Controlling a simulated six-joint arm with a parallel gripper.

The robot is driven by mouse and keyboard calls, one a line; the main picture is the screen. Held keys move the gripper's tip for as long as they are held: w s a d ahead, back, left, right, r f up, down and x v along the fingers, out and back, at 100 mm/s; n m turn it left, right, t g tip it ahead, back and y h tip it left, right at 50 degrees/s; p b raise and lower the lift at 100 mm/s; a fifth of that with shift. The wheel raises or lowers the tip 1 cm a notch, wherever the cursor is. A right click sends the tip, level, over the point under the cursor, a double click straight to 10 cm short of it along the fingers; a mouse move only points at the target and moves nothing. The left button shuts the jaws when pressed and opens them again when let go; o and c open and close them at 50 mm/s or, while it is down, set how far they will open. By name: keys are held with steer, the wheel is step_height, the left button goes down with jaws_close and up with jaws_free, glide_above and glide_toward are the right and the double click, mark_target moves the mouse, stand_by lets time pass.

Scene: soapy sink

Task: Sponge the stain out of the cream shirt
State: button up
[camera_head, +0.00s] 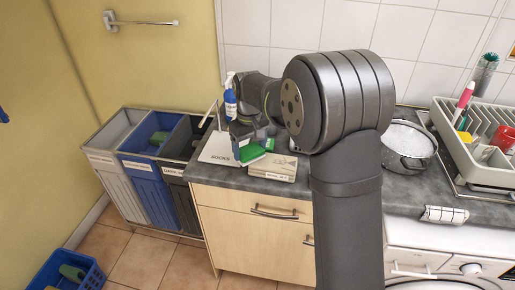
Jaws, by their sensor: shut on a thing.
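My gripper (240,132) is over the left end of the grey counter, partly hidden by my own arm. It is shut on what looks like a green sponge (251,154), held low near a white board marked "SOCKS" (217,150). The contact between jaws and sponge is too small to see well. I cannot make out the cream shirt or its stain; my arm covers the middle of the counter.
A blue bottle (230,103) stands behind my gripper, and a flat beige box (273,168) lies to its right. A pot of white suds (408,142) and a dish rack (478,150) stand at right. Labelled bins (145,166) stand left of the counter (200,175).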

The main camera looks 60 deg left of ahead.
steer(key=shift+d+r, duration=0.1)
steer(key=shift+r, duration=3.9)
steer(key=shift+w, duration=0.1)
steer(key=w+d+f+m, duration=0.1)
steer(key=w+d+m, duration=0.2)
steer(key=w+d, duration=0.95)
steer(key=w+d+m, duration=0.3)
steer(key=w+d, duration=0.6)
steer(key=w, duration=0.7)
steer(key=w+d+m, duration=0.1)
steer(key=w+d, duration=0.2)
steer(key=d, duration=0.4)
steer(key=w+d+f+m, duration=0.1)
steer(key=w+d, duration=0.2)
steer(key=d, duration=0.4)
steer(key=w+d+m, duration=0.1)
steer(key=w+d, duration=0.2)
steer(key=d, duration=0.4)
steer(key=s+d+f+m, duration=0.4)
steer(key=d+f+m, duration=0.5)
steer(key=d+f, duration=0.5)
steer(key=shift+d+f, duration=0.2)
steer(key=shift+d, duration=0.15)
